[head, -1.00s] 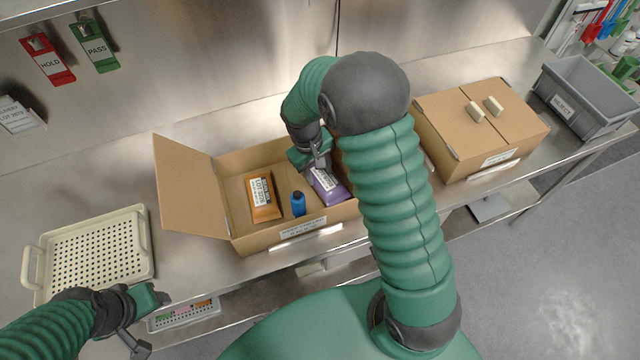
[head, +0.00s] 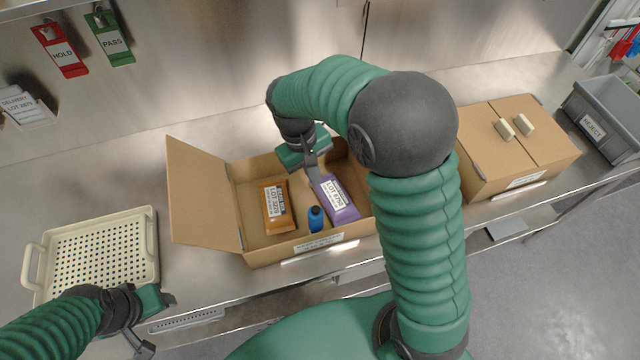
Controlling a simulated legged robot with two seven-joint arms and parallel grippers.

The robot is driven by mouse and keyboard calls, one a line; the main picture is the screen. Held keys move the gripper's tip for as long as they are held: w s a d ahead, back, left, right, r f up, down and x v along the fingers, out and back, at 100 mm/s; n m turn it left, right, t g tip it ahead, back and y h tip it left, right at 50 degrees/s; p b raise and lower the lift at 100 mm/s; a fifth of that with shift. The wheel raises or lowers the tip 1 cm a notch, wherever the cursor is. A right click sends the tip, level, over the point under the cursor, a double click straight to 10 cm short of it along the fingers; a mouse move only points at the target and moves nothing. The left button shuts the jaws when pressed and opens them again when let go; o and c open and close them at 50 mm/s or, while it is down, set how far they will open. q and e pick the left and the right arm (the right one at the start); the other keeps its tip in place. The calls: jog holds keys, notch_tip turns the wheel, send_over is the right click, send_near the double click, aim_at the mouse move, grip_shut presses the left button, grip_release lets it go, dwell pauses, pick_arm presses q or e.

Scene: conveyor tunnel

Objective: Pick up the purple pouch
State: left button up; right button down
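The purple pouch (head: 338,199) lies in the open cardboard box (head: 247,199), with a white lot label on its top. An orange-brown pouch (head: 277,207) and a small blue bottle (head: 316,219) are to its left in the same box. My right gripper (head: 313,175) is over the box at the upper left end of the purple pouch. One finger points down beside the pouch; the other finger is hidden, so its opening does not show. My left gripper (head: 158,322) is over the front edge of the bench, away from the box, with its fingers spread and nothing between them.
A perforated cream tray (head: 100,250) is on the bench at left. A closed cardboard box (head: 510,150) with two light blocks on top stands at right, beside a grey reject bin (head: 606,120). Red and green tags (head: 112,40) hang on the back wall.

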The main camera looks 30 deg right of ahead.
notch_tip(320, 180, up, 6)
jog(key=d, duration=0.1)
jog(key=shift+s+d+r, duration=0.2)
jog(key=shift+s+d, duration=0.1)
jog(key=shift+s, duration=0.05)
jog(key=c, duration=1.8)
grip_release()
jog(key=shift+s+a+r, duration=0.1)
jog(key=shift+a+r, duration=0.05)
jog(key=shift+a, duration=0.2)
jog(key=o, duration=0.5)
jog(key=shift+s+a+r, duration=0.1)
jog(key=shift+s+a, duration=0.05)
jog(key=shift+o, duration=1.3)
jog(key=o, duration=0.6)
jog(key=shift+d, duration=0.4)
pick_arm(q)
jog(key=shift+s+d+r, duration=0.45)
jog(key=shift+s+r, duration=0.05)
pick_arm(e)
jog(key=shift+a, duration=0.1)
